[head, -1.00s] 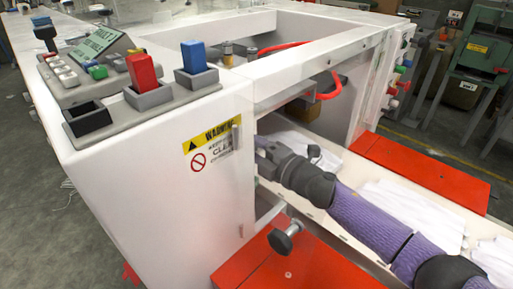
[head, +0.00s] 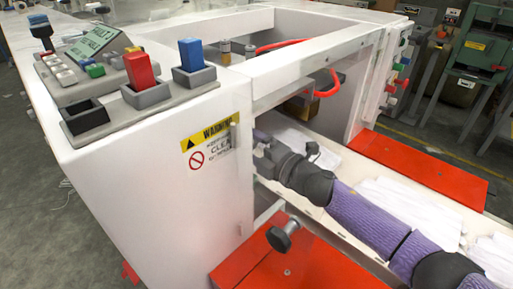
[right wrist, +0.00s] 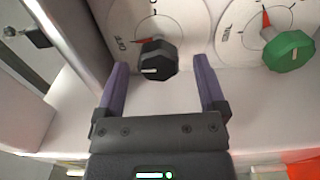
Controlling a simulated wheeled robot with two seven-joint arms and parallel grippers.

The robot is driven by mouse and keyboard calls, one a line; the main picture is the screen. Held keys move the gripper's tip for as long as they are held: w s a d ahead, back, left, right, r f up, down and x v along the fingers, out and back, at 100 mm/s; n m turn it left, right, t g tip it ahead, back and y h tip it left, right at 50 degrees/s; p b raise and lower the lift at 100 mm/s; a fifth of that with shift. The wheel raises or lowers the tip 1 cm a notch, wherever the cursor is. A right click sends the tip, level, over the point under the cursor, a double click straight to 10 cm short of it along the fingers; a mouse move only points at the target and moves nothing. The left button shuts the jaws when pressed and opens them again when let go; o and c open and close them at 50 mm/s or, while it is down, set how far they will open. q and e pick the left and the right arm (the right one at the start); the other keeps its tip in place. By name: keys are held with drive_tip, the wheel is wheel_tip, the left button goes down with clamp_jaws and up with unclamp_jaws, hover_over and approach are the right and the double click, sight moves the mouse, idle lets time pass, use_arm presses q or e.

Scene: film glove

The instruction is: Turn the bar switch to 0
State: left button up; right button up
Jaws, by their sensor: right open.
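In the right wrist view, a black knob (right wrist: 157,60) with a short white mark sits on a round white dial with a red wedge. A green knob (right wrist: 289,50) sits on a similar dial to its right. The dial lettering is too small to tell which knob is the bar switch. My right gripper (right wrist: 161,75) is open, with its two purple fingers on either side of the black knob, nearer the camera; contact is not visible. In the head view my purple right arm reaches into the machine's side opening, and its fingertips are hidden. My left gripper is out of view.
The white machine body (head: 150,170) with its frame surrounds the opening. Red plates (head: 420,165) flank the tray. A black-headed clamp screw (head: 282,236) sticks out below the arm. White film or sheets (head: 390,215) lie under the arm. Red and blue rocker switches stand on top.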

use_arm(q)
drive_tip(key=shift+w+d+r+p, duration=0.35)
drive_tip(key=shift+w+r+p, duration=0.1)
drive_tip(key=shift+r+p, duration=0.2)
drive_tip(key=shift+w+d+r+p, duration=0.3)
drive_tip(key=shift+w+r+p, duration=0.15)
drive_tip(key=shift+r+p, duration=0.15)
use_arm(e)
drive_tip(key=v, duration=1)
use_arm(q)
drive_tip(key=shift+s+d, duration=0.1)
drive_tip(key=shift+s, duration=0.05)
use_arm(e)
drive_tip(key=shift+w, duration=0.1)
